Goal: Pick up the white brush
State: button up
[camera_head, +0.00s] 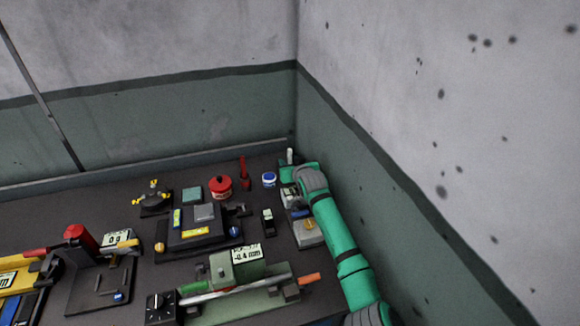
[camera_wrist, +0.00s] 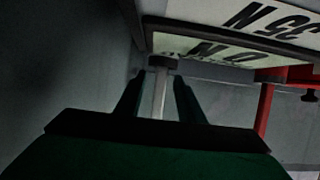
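A small upright white thing (camera_head: 290,156), which looks like the white brush, stands at the back right of the bench near the wall corner. My green arm reaches along the right wall, and my gripper (camera_head: 287,172) is close to it; its fingers are hard to make out there. In the wrist view, the two dark fingers of my gripper (camera_wrist: 160,92) stand on either side of a pale upright rod (camera_wrist: 160,96), with a narrow gap seen beside it. The rod has a dark piece at its top. I cannot tell for certain that it is the brush's handle.
A red post (camera_wrist: 264,110) stands to the right. A blue-and-white jar (camera_head: 269,180), a red pot (camera_head: 220,187) and a red upright tool (camera_head: 244,174) stand to the left. The right wall is close to my arm.

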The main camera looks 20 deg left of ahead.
grip_shut()
jog(key=shift+r, duration=0.15)
notch_tip(320, 180, up, 28)
dwell(0.7)
